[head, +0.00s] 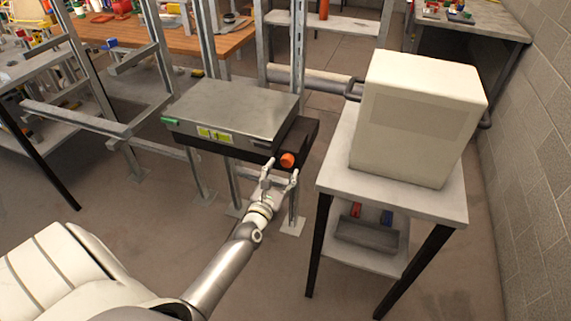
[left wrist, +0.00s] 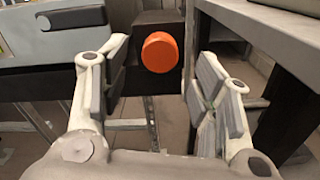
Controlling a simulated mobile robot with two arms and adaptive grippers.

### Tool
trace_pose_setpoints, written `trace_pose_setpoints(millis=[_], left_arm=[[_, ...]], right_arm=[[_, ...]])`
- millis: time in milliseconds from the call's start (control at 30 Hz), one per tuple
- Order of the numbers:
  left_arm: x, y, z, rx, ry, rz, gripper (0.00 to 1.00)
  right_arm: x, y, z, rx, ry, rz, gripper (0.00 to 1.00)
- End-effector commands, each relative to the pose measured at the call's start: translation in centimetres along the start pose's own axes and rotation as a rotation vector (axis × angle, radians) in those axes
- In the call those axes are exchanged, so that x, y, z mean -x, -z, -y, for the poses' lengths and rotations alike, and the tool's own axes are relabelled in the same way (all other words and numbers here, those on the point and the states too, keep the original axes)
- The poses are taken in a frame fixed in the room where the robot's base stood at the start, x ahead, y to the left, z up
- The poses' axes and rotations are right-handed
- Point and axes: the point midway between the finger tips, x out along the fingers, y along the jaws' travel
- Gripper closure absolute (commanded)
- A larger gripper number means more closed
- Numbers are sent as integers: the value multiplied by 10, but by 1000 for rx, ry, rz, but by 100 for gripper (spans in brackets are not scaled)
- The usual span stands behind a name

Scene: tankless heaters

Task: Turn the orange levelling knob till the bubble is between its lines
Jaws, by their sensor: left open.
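The orange levelling knob (head: 287,160) sits on the front of a dark block at the right end of a grey metal box (head: 235,108). A yellow-green bubble level (head: 214,134) is on the box's front; the bubble's place between its lines is too small to tell. My left gripper (head: 280,178) is open just in front of and below the knob. In the left wrist view the knob (left wrist: 160,52) shows between the open fingers, beyond their tips, and they do not appear to touch it. My right gripper is not in view.
A white heater box (head: 415,115) stands on a grey table (head: 335,180) close to the right of the knob. Its lower shelf holds a grey bin (head: 367,236) and red and blue items. Metal posts stand behind the knob. The floor in front is clear.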

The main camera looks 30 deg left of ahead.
Motion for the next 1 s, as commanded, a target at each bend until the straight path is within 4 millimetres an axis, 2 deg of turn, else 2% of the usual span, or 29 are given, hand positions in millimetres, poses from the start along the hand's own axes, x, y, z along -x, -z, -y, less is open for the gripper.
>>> trace_pose_setpoints(millis=[100,300,667,767,1000], left_arm=[[-19,-1,0,-2,0,1,44],[-36,0,0,-1,1,-1,44],[-40,0,0,-2,1,-1,44],[-40,0,0,-2,1,-1,54],[-40,0,0,-2,1,-1,85]], right_arm=[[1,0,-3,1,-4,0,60],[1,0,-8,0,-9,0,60],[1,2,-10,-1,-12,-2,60],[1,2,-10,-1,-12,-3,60],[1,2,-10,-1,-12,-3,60]])
